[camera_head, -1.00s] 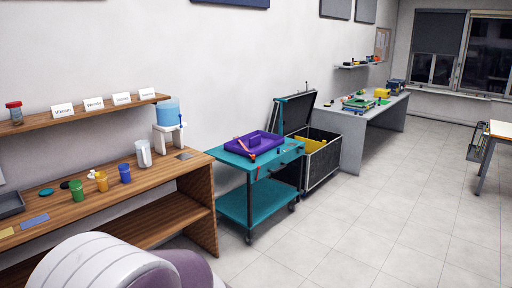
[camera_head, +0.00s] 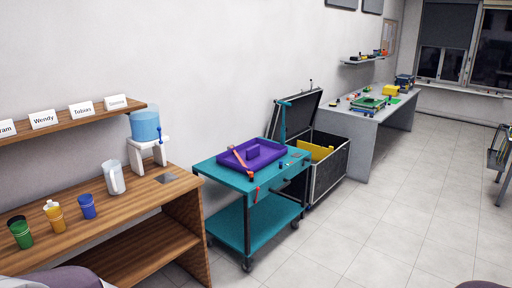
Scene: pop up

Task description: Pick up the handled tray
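A purple tray (camera_head: 270,160) with raised walls lies on the top of a teal wheeled cart (camera_head: 232,184) in the middle of the view. An orange strap-like piece (camera_head: 240,158) lies across its left side, and a purple block shape stands inside it. I cannot make out clear handles from here. Neither of my grippers is in view. Only parts of my own body show at the bottom left and bottom right edges.
Left is a wooden bench (camera_head: 150,195) with cups and a water dispenser (camera_head: 145,125). Behind the cart stands an open black case (camera_head: 330,170); beyond it is a grey table (camera_head: 365,112) with colourful items. The tiled floor (camera_head: 370,240) in front is clear.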

